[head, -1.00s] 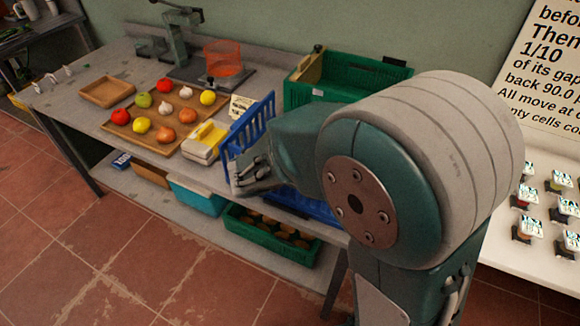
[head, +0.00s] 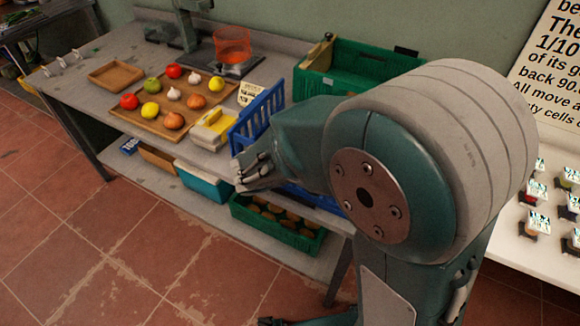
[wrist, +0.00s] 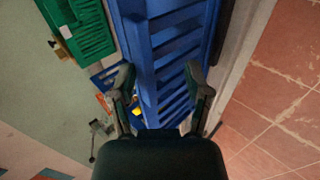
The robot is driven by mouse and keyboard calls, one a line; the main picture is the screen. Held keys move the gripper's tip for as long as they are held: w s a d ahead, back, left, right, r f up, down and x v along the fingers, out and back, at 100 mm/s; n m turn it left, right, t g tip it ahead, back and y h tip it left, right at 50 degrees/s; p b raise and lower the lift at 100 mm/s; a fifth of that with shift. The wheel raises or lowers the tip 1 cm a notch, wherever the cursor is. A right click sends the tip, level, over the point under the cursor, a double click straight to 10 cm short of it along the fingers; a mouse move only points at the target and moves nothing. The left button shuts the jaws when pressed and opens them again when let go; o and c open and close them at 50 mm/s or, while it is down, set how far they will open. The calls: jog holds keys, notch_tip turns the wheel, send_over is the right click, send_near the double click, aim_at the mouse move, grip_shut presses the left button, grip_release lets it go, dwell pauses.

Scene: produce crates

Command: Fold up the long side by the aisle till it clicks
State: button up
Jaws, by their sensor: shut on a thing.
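The blue folding crate (head: 257,121) sits at the aisle edge of the table, partly hidden behind my arm. Its slatted short end near the yellow-topped box stands upright. In the wrist view a slatted blue long side (wrist: 178,68) runs between my fingers, beside a solid blue strip, with the floor to the right. My gripper (head: 252,172) is at the crate's aisle side; it also shows in the wrist view (wrist: 163,85), shut on the long side. The exact contact and the panel's angle are hard to tell. The crate's far end is hidden by my arm.
A green crate (head: 345,55) stands behind the blue one. A yellow-topped box (head: 213,130) stands just left of it, beside a wooden tray (head: 148,122) of produce. A green crate (head: 290,236) and a teal bin (head: 205,186) sit on the lower shelf. The aisle floor is clear.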

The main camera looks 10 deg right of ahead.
jog(key=shift+s+f, duration=0.2)
jog(key=shift+f, duration=0.15)
jog(key=v, duration=1.2)
jog(key=shift+w+r, duration=0.25)
jog(key=shift+w, duration=0.05)
jog(key=shift+a, duration=0.1)
jog(key=s+d+r+m+g+y, duration=0.2)
jog(key=s+d+r+m+y, duration=0.3)
jog(key=s+d+m, duration=0.5)
jog(key=s+d+r, duration=0.1)
jog(key=s+d, duration=0.1)
jog(key=d, duration=0.1)
jog(key=shift+s+d+m, duration=0.2)
jog(key=shift+s+m, duration=0.1)
jog(key=shift+m, duration=0.1)
jog(key=shift+d+r, duration=0.1)
jog(key=shift+r, duration=0.05)
